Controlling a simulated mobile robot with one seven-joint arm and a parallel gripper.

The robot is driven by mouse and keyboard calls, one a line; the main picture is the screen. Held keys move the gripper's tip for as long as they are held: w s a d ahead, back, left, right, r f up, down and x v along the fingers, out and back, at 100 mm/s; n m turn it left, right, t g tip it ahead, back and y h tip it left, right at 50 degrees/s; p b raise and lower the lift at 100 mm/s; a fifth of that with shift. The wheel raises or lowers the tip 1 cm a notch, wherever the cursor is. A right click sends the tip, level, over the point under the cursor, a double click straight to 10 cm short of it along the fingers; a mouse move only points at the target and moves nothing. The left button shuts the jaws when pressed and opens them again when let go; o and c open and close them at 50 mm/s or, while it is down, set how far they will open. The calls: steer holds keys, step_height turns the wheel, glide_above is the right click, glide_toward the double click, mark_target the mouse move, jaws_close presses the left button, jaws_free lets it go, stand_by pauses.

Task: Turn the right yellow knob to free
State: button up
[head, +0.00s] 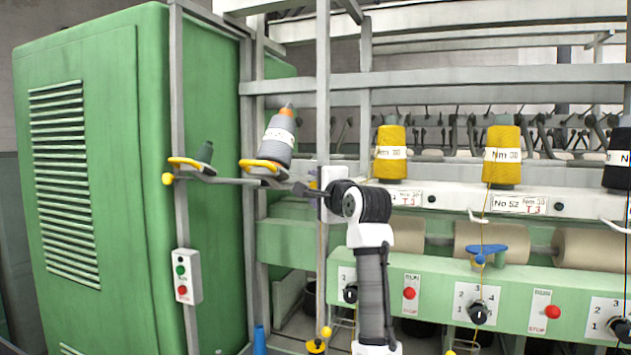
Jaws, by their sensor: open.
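My gripper (298,189) is at the picture's centre left, pointing left, with its dark fingers near the right end of a grey horizontal rod (225,181). It is open; I cannot tell whether it touches the rod. A small yellow part (313,184) shows just behind the gripper, beside an upright post, mostly hidden. A round yellow knob (168,179) sits at the rod's left end. Which of the yellow parts is the task's right knob cannot be told. No knob marking for free is readable.
A yarn cone (278,138) stands on a yellow-rimmed holder above the rod. An upright post (322,90) stands close to my gripper. A green cabinet (95,230) fills the left. Black dials (479,312) and red buttons (409,293) line the green panel at right.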

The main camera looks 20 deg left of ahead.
steer(key=shift+w+a, duration=0.2)
steer(key=c, duration=0.9)
